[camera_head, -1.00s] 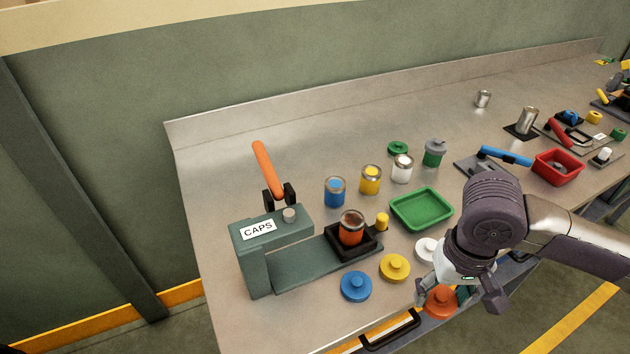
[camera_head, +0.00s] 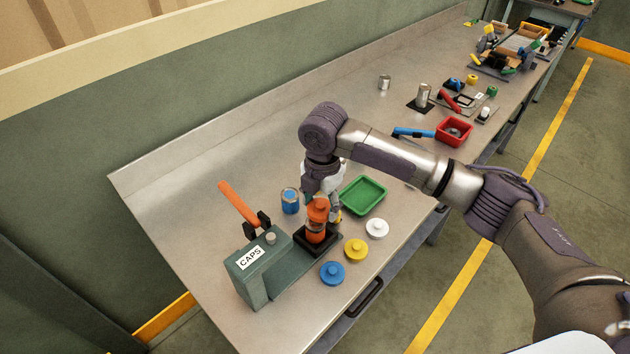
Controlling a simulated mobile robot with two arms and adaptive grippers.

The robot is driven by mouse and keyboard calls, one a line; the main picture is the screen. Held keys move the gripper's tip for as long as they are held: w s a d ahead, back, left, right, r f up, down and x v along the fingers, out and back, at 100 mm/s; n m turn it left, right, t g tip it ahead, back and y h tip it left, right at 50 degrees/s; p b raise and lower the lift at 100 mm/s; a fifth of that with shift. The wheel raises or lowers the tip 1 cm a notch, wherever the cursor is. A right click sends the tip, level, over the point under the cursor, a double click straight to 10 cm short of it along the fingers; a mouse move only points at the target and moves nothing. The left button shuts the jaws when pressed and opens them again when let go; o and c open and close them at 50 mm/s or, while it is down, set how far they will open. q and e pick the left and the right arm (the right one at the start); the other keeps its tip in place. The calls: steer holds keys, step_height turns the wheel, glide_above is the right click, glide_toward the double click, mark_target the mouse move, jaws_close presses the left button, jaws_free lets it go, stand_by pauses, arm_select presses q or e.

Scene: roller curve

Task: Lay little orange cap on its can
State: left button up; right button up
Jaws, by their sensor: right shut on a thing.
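The orange cap (camera_head: 318,206) is at my right gripper (camera_head: 321,198), which is shut on it. The cap is over the orange can (camera_head: 315,232), and I cannot tell whether the two touch. The can stands in the dark square holder (camera_head: 329,245) at the end of the green CAPS press (camera_head: 258,274). The press's orange lever (camera_head: 239,204) is raised. My right arm comes in from the right and hides part of the bench behind the can. My left gripper is not in view.
A blue can (camera_head: 290,201) stands left of my gripper. A green tray (camera_head: 364,195) lies to the right. Blue (camera_head: 332,273), yellow (camera_head: 355,250) and white (camera_head: 377,228) caps lie along the front. A red bin (camera_head: 454,131) is farther right. The bench's back strip is mostly clear.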

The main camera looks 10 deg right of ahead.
mark_target(316, 214)
steer(key=n, duration=0.1)
steer(key=w+r+n+p, duration=0.1)
steer(key=n, duration=0.1)
steer(key=shift+a, duration=0.4)
steer(key=shift+w+f+n, duration=0.15)
steer(key=shift+w+n, duration=0.05)
steer(key=shift+n, duration=0.3)
step_height(316, 214, down, 4)
steer(key=b, duration=0.4)
steer(key=shift+f, duration=0.1)
steer(key=shift+f+b, duration=0.3)
steer(key=shift+f, duration=0.45)
arm_select(q)
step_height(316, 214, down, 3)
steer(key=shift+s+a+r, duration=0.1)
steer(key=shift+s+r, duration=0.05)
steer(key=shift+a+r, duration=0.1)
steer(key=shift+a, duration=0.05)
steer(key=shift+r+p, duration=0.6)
steer(key=shift+p, duration=0.05)
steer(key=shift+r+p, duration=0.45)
arm_select(e)
steer(key=shift+f, duration=0.5)
